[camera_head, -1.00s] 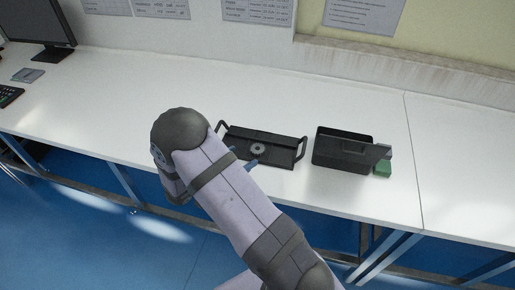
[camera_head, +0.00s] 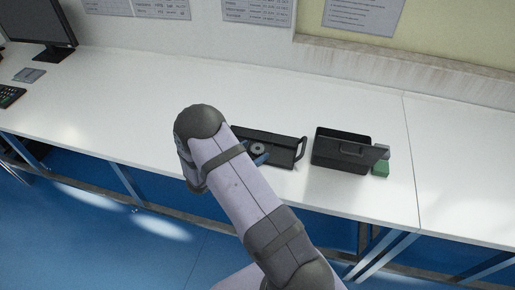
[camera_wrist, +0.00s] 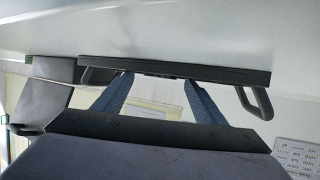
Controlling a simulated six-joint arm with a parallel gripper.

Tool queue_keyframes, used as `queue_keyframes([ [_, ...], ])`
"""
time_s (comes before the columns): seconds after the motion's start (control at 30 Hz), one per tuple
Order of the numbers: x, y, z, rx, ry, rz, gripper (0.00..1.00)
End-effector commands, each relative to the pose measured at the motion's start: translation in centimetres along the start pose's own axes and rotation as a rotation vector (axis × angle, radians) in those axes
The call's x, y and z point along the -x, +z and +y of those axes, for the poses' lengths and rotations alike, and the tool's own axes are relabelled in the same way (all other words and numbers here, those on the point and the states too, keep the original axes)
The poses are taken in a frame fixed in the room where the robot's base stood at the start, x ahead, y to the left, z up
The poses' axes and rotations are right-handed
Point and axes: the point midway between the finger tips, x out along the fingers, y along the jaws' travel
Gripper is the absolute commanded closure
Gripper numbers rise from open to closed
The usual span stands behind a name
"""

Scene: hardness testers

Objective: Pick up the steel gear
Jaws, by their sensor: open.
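The steel gear (camera_head: 258,149) is a small grey ring lying flat on a black tray (camera_head: 285,151) with raised handles, in the head view. My gripper's blue fingers show close beside the gear, partly hidden behind my arm. In the wrist view, my gripper (camera_wrist: 158,78) is open, with its two fingers apart and their tips at the edge of the tray (camera_wrist: 225,75). The gear is not clearly seen between them there. The left part of the tray is hidden by my arm in the head view.
A black open box (camera_head: 335,150) with a handled lid stands right of the tray, with a small green block (camera_head: 381,168) beside it. The white table (camera_head: 170,85) is clear behind the tray. A monitor (camera_head: 38,30) stands at the far left.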

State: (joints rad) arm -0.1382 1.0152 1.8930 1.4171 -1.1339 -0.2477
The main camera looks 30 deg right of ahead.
Motion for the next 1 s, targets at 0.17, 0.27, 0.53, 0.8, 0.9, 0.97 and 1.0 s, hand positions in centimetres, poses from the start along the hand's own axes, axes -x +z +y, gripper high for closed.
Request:
queue_keyframes([
  [0.17, -0.94, 0.24, 0.14, 0.003, 0.002, -0.006, 0.35],
  [0.27, -0.98, 0.36, 0.17, 0.005, 0.002, -0.008, 0.35],
  [0.53, -0.99, 0.57, 0.34, 0.009, 0.005, -0.011, 0.75],
  [0.8, -0.99, 0.65, 0.52, 0.011, 0.009, -0.012, 1.0],
  [0.9, -0.98, 0.62, 0.55, 0.011, 0.009, -0.012, 1.0],
  [0.97, -0.95, 0.53, 0.54, 0.011, 0.01, -0.012, 1.0],
  [1.0, -0.91, 0.43, 0.53, 0.01, 0.009, -0.012, 1.0],
])
